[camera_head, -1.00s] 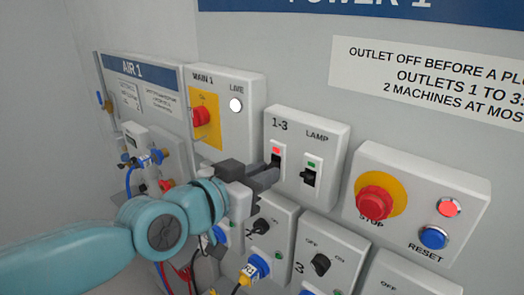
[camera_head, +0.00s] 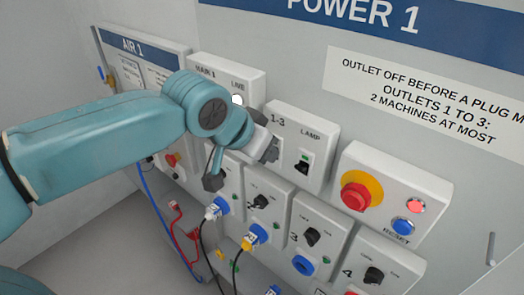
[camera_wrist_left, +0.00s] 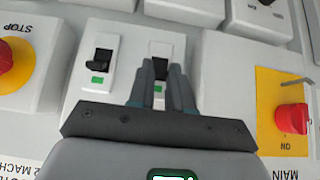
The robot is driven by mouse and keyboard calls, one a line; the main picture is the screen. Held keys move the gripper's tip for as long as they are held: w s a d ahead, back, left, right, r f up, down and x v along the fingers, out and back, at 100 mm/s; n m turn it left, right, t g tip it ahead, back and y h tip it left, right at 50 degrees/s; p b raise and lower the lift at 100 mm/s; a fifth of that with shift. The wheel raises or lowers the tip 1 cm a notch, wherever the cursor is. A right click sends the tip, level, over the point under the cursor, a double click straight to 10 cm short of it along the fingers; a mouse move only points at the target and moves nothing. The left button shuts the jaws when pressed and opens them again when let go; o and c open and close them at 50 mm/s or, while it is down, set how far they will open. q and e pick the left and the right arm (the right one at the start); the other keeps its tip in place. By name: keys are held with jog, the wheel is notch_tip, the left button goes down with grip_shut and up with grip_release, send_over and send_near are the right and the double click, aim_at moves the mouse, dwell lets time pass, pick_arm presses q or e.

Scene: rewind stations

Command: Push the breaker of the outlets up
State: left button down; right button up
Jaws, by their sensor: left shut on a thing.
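The outlets breaker (camera_wrist_left: 160,48), marked 1-3, is on a white box (camera_head: 325,138) on the wall panel. In the head view my left gripper (camera_head: 268,150) and wrist cover most of it. In the left wrist view, which shows the panel turned over, the fingers of my left gripper (camera_wrist_left: 162,67) are shut on the breaker's lever. A green mark shows between the fingers on the breaker. The lever itself is largely hidden. My right gripper is not in view.
The lamp breaker (camera_head: 303,165) with a green mark sits close to the right. The red stop button (camera_head: 356,195) is farther right, and the main switch (camera_wrist_left: 292,118) is on the other side. Outlet switches and plugged cables (camera_head: 215,208) hang below.

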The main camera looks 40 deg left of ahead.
pick_arm(q)
jog(key=shift+w+r+g, duration=0.15)
jog(key=shift+r+g, duration=0.05)
jog(key=shift+g, duration=0.3)
jog(key=c, duration=1)
grip_release()
jog(key=shift+c, duration=0.2)
jog(key=v, duration=1.6)
jog(key=shift+r, duration=0.3)
